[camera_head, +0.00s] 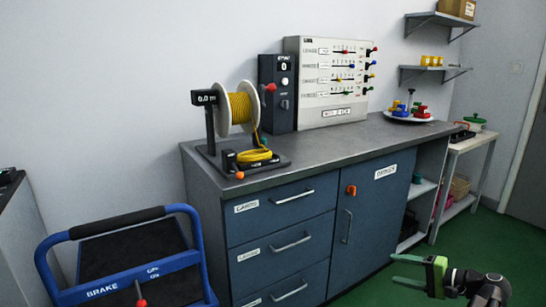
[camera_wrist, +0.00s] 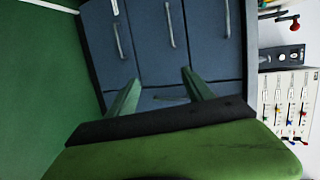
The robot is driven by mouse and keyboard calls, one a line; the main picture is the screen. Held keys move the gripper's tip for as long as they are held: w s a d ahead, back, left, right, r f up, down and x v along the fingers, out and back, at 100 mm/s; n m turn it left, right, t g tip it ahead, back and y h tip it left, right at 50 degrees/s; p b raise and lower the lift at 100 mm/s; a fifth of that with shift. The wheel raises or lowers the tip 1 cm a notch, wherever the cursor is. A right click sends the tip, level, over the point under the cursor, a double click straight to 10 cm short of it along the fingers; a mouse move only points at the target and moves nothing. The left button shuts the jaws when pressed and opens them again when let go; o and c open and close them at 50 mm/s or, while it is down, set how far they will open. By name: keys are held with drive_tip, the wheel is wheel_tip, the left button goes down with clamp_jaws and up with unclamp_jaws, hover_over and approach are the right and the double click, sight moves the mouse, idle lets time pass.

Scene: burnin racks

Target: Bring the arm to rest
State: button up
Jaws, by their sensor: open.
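My gripper (camera_head: 408,270) shows at the lower right of the head view, at the end of my arm, with green fingers pointing left. It is in the air in front of the blue cabinet (camera_head: 376,214), apart from it. In the wrist view my gripper (camera_wrist: 163,95) has its two green fingers spread, with nothing between them. The cabinet's blue drawer fronts (camera_wrist: 153,45) lie beyond the fingertips, turned sideways in that view.
The grey worktop (camera_head: 330,150) carries a yellow cable reel (camera_head: 239,107), a panel with coloured levers (camera_head: 335,85) and a plate of coloured parts (camera_head: 408,116). A blue cart (camera_head: 128,262) stands at lower left. The green floor (camera_head: 450,255) is clear around my arm.

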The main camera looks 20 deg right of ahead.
drive_tip(key=w+a+f+n+g, duration=0.2)
drive_tip(key=w+a+f+g, duration=0.1)
drive_tip(key=a, duration=0.4)
drive_tip(key=w+a+f+n+g, duration=0.2)
drive_tip(key=w+a+f, duration=0.15)
drive_tip(key=a, duration=0.35)
drive_tip(key=w+a+f+n+g, duration=0.1)
drive_tip(key=w+a+f+g, duration=0.2)
drive_tip(key=a, duration=0.4)
drive_tip(key=s+a+f+n+g+h, duration=0.15)
drive_tip(key=a+f+n+h, duration=0.25)
drive_tip(key=a, duration=0.6)
drive_tip(key=a+f+n+g+h, duration=0.3)
drive_tip(key=a+n, duration=0.1)
drive_tip(key=a, duration=0.6)
wheel_tip(320, 180, up, 36)
drive_tip(key=p, duration=3.6)
drive_tip(key=shift+s, duration=0.15)
